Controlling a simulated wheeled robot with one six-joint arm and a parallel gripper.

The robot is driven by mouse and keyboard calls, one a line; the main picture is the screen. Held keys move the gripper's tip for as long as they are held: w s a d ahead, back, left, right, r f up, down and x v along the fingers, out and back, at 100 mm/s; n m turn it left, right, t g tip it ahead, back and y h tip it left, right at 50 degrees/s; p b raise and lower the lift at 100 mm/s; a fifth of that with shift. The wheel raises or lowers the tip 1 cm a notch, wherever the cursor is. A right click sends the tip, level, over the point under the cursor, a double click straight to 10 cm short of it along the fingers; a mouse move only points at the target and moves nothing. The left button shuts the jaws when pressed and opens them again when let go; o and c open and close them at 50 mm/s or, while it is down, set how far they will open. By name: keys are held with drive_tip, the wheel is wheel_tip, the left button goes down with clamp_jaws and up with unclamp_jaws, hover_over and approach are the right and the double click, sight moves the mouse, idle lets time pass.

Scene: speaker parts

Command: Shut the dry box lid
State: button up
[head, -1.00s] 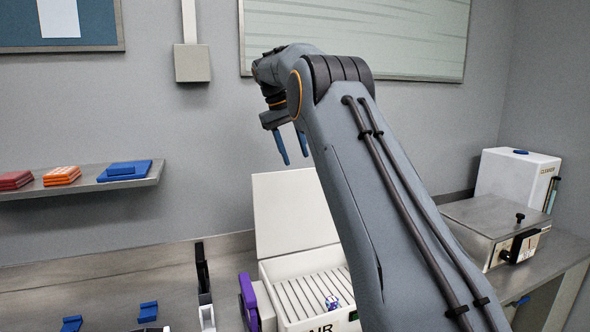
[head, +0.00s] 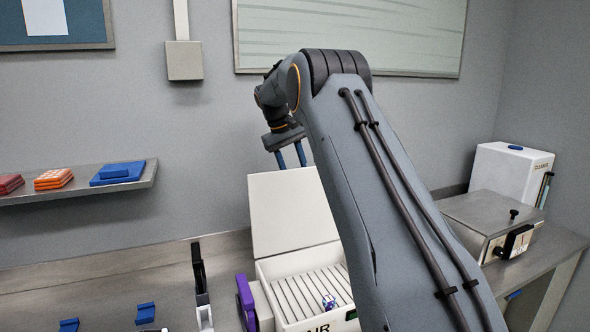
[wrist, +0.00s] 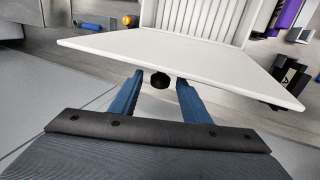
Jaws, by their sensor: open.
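The dry box (head: 268,279) is a white box with a slatted inside and a small blue-and-white item in it. Its white lid (head: 292,213) stands raised at the back. In the wrist view the lid (wrist: 190,54) spans the picture just beyond my fingers, with a round black knob (wrist: 160,80) at its edge. My gripper (head: 291,158) is above the lid's top edge in the head view. In the wrist view my gripper (wrist: 160,88) is open, with its blue fingers on either side of the knob. I cannot tell whether they touch it.
A purple item (head: 246,301) stands at the box's left side. A wall shelf (head: 75,195) holds red, orange and blue pieces. A metal-lidded case (head: 490,222) and a white container (head: 508,172) stand at the right. Small blue holders (head: 146,313) lie at the front left.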

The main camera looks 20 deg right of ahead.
clamp_jaws()
idle(0.3)
